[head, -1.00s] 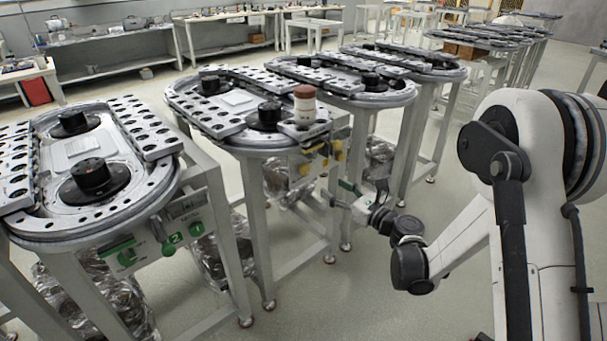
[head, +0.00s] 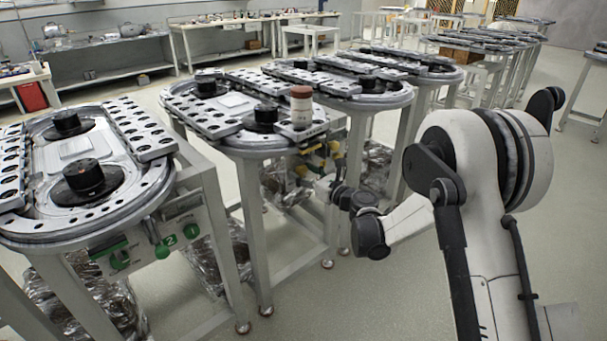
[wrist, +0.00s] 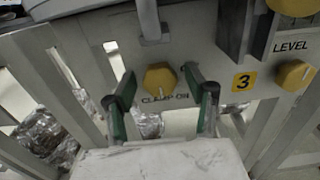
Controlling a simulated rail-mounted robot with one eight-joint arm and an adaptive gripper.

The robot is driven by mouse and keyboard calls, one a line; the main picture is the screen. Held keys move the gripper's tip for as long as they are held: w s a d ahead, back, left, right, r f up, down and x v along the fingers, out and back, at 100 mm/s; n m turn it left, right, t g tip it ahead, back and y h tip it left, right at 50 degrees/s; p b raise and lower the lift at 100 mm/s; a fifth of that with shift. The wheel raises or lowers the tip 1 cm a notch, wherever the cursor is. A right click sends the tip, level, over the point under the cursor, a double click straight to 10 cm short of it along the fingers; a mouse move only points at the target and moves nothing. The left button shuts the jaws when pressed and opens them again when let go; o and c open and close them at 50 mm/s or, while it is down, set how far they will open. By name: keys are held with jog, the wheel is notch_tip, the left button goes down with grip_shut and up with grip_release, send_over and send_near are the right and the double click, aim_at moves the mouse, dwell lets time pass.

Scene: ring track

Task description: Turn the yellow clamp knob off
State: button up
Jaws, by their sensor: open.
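The yellow clamp knob (wrist: 160,79) is on the grey panel in the middle of the wrist view, above a label reading "CLAMP" and "ON". A small pale mark shows on its face. My gripper (wrist: 160,84) is open, with one green-and-dark finger on each side of the knob. I cannot tell whether either finger touches it. In the head view my gripper (head: 325,187) is small and close to the panel under the second ring track; its fingers are unclear there.
Another yellow knob (wrist: 295,75) sits right of the clamp knob, by "LEVEL" and a yellow "3" label (wrist: 244,82). Part of another yellow part (wrist: 295,5) shows above. A grey bracket (wrist: 151,22) hangs above the clamp knob. A brown-capped white container (head: 301,108) stands on the track.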

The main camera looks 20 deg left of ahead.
jog(key=c, duration=1.2)
jog(key=shift+o, duration=0.2)
jog(key=shift+n, duration=0.4)
jog(key=n+b, duration=0.1)
jog(key=n, duration=0.2)
jog(key=shift+n, duration=0.4)
jog(key=n+b, duration=0.1)
jog(key=n, duration=0.3)
jog(key=shift+n, duration=0.3)
jog(key=n+b, duration=0.1)
jog(key=n, duration=0.3)
jog(key=shift+n+b, duration=0.3)
jog(key=shift+n, duration=1.9)
